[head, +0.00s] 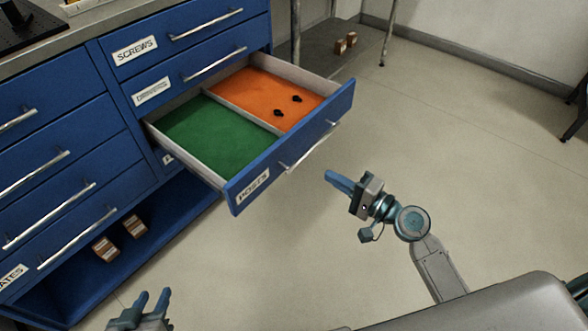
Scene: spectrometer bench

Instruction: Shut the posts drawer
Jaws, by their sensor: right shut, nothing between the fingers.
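The posts drawer (262,172) is pulled out of the blue cabinet, with its "POSTS" label on the left of its front. A bar handle (310,148) runs along the front. Inside, a green-lined compartment (215,135) is empty and an orange-lined one (255,92) holds two small black pieces (288,105). My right gripper (328,175) is shut and empty, in front of the drawer near the handle, apart from it in the picture. My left gripper (154,295) is at the bottom left, well away from the drawer, fingers apart with nothing visible between them.
Closed drawers, one labelled "SCREWS" (135,50), sit above and left of the open one. Brown-and-white blocks (106,248) lie on the cabinet's low shelf; more (346,43) lie on a rear shelf. The floor (450,130) right of the drawer is clear.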

